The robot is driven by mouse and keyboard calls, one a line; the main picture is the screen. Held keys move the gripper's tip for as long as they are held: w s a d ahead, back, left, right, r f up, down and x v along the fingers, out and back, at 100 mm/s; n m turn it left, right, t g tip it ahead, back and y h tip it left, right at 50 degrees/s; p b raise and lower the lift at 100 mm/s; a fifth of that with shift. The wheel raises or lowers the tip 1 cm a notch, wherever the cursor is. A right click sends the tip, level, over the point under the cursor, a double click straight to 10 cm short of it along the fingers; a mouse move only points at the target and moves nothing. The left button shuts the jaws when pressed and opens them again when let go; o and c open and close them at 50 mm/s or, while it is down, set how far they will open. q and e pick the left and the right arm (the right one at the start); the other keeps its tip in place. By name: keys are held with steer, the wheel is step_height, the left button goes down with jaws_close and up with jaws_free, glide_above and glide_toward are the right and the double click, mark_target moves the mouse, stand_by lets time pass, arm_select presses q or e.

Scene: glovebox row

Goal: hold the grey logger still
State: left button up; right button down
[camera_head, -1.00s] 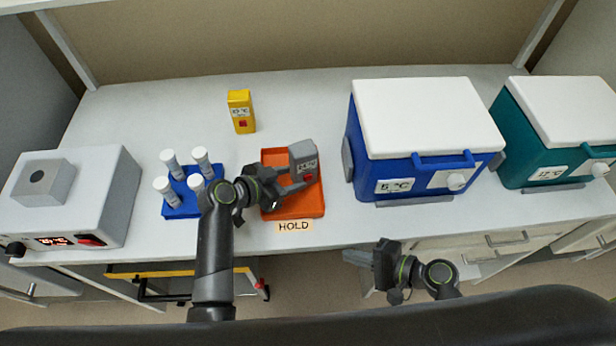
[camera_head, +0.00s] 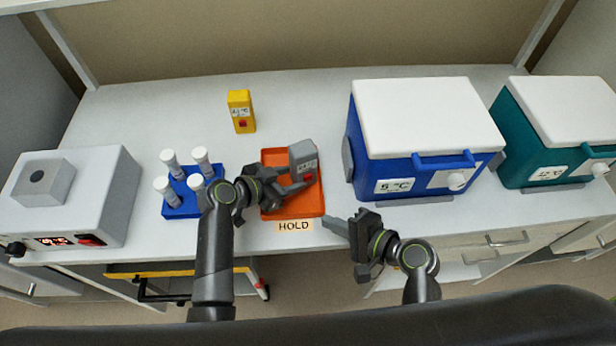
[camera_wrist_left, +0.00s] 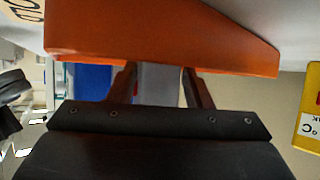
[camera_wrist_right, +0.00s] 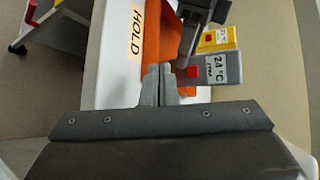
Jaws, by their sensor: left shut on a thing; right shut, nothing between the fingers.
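The grey logger (camera_head: 303,158) stands upright at the orange tray (camera_head: 302,207), with a label and a red button on its front. My left gripper (camera_head: 292,185) is shut on the grey logger from the left. In the left wrist view the fingers close on the grey body (camera_wrist_left: 160,84) beside the tray wall (camera_wrist_left: 160,40). In the right wrist view the logger's label (camera_wrist_right: 222,68) reads about 24 °C. My right gripper (camera_head: 332,226) is shut and empty at the bench's front edge, right of the HOLD label (camera_head: 294,226). Its fingers (camera_wrist_right: 158,88) are apart from the logger.
A yellow logger (camera_head: 241,112) stands behind the tray. A blue rack (camera_head: 182,207) with several white-capped tubes and a grey-white heater box (camera_head: 105,190) stand left. A blue cooler (camera_head: 400,165) and a teal cooler (camera_head: 535,150) stand right. Bench between tray and blue cooler is clear.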

steer(key=shift+w+a, duration=0.45)
steer(key=shift+w, duration=0.95)
steer(key=shift+w+a, duration=0.4)
steer(key=shift+w, duration=0.95)
steer(key=shift+w+a, duration=0.45)
steer(key=shift+w, duration=0.95)
steer(key=shift+w+a+f, duration=0.1)
steer(key=shift+w, duration=0.3)
steer(key=shift+w+a, duration=0.15)
steer(key=shift+w, duration=0.35)
steer(key=shift+s, duration=0.1)
steer(key=shift+s+d, duration=0.25)
steer(key=shift+s, duration=0.6)
steer(key=shift+s+d, duration=0.25)
steer(key=shift+s, duration=0.55)
steer(key=shift+s+d, duration=0.25)
steer(key=shift+s, duration=0.55)
steer(key=shift+s+d, duration=0.25)
steer(key=shift+s, duration=0.55)
